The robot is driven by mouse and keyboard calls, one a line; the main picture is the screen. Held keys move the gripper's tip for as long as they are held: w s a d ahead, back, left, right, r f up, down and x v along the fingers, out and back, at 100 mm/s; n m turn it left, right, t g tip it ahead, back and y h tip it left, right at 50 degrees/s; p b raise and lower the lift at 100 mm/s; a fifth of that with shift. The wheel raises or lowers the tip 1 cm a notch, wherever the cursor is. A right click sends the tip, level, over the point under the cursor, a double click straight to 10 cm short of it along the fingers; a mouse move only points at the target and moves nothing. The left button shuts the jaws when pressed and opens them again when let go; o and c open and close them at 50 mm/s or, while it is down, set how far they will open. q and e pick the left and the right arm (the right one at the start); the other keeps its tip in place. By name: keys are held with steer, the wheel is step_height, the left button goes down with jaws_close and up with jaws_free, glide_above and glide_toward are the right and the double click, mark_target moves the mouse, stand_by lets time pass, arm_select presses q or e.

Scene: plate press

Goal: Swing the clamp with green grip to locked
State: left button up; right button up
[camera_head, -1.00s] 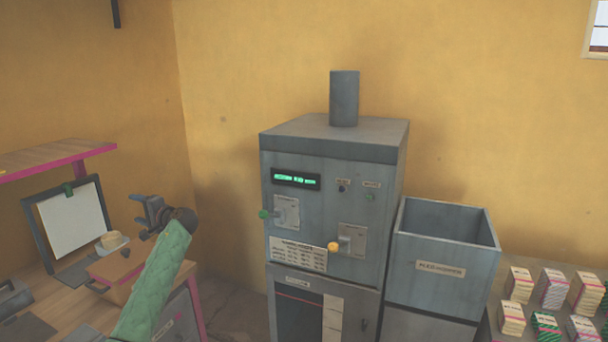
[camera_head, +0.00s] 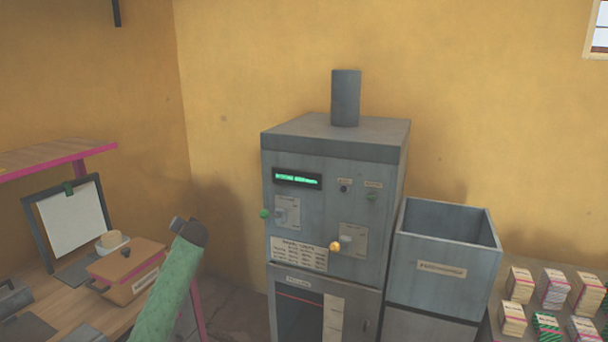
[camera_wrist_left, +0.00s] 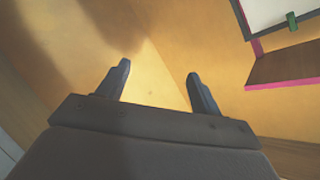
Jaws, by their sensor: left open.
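The clamp with the green grip (camera_head: 265,213) is on the upper left of the grey press's (camera_head: 325,180) front. Its green knob sticks out to the left of a small light plate. A second clamp with a yellow grip (camera_head: 335,246) sits lower and to the right. My left arm comes up from the bottom in its green sleeve, left of the press and apart from it. In the left wrist view my left gripper (camera_wrist_left: 160,85) is open and empty, with bare wall beyond its fingers. In the head view its fingers are hidden behind the wrist. My right gripper is not in view.
A wooden table with a brown box (camera_head: 125,270) and a framed white sheet (camera_head: 72,218) stands at left. A pink-edged shelf (camera_head: 60,158) is above it. A grey open bin (camera_head: 445,265) adjoins the press on the right. Stacked packs (camera_head: 552,288) lie beyond.

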arm_select(q)
steer(key=s+d+f+g+h, duration=0.15)
steer(key=s+d+f, duration=0.5)
steer(key=f, duration=0.75)
steer(key=s+d+f+g+h, duration=0.1)
steer(key=s+d+f+h, duration=0.25)
steer(key=s+f, duration=0.85)
steer(key=s+d+f+g+h, duration=0.2)
steer(key=s+d+f, duration=0.4)
steer(key=f, duration=0.9)
steer(key=s+d+f+g, duration=0.2)
steer(key=s+f, duration=0.6)
steer(key=s, duration=0.8)
steer(key=s+d+f+g, duration=0.2)
steer(key=s+f, duration=0.7)
steer(key=s, duration=0.6)
steer(key=s+d+f+n+g+h, duration=0.1)
steer(key=s+d+f+g, duration=0.1)
steer(key=s+f, duration=0.7)
steer(key=s, duration=0.7)
steer(key=shift+s, duration=0.3)
steer(key=shift+r, duration=0.1)
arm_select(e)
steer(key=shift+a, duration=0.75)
